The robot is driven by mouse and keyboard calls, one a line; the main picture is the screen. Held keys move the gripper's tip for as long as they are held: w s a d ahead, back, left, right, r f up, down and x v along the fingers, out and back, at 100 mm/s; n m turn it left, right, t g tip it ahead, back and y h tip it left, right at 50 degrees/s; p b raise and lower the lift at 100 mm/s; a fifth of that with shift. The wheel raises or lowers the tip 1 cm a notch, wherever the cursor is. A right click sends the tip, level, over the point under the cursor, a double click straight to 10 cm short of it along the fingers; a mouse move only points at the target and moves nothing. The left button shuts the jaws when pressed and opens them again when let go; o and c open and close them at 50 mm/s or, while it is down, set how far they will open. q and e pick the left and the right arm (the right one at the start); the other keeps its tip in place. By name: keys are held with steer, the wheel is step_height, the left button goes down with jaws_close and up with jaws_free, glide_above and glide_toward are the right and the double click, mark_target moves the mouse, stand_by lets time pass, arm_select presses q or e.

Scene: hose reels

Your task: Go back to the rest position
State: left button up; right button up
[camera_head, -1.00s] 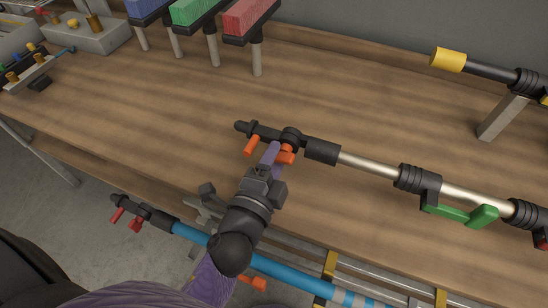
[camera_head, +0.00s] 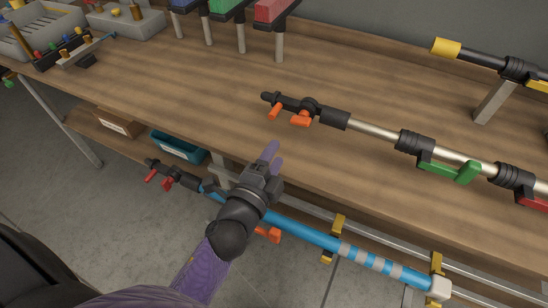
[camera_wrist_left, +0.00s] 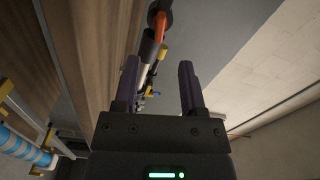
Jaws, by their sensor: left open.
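My left gripper (camera_head: 270,158) is in the head view, in front of the workbench edge and over the blue hose pole. Its purple fingers are open with nothing between them. The left wrist view also shows the two fingers (camera_wrist_left: 158,85) apart and empty. The silver pole (camera_head: 372,131) with black joints, orange levers (camera_head: 299,120) and a green lever (camera_head: 452,172) is at the bench, beyond the gripper and apart from it. My right gripper is not in view.
The wooden workbench (camera_head: 180,90) crosses the view. A blue pole (camera_head: 300,231) with grey bands hangs along its front. Blue, green and red blocks (camera_head: 272,12) stand on posts at the back. A teal bin (camera_head: 178,148) and a brown box (camera_head: 117,123) sit on a lower shelf.

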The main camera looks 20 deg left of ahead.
arm_select(q)
steer(key=s+a+f+n+g+y, duration=0.45)
steer(key=s+n+g, duration=0.2)
steer(key=n, duration=0.35)
steer(key=s+d+f+n+g+h, duration=0.2)
steer(key=s+f+g, duration=0.15)
steer(key=s, duration=0.25)
steer(key=s+d+f+n+g+h, duration=0.2)
steer(key=s+g, duration=0.3)
steer(key=s, duration=0.2)
steer(key=s+a+f+g, duration=0.1)
steer(key=s+f, duration=0.1)
steer(key=f, duration=0.7)
steer(key=s+f+g, duration=0.1)
steer(key=s+f, duration=0.2)
steer(key=f, duration=0.7)
steer(key=s+a+f, duration=0.3)
steer(key=s+f, duration=0.4)
steer(key=s, duration=0.4)
steer(key=shift+s+a+f+g+y, duration=0.3)
steer(key=shift+s+g+y, duration=0.1)
steer(key=shift+y, duration=0.05)
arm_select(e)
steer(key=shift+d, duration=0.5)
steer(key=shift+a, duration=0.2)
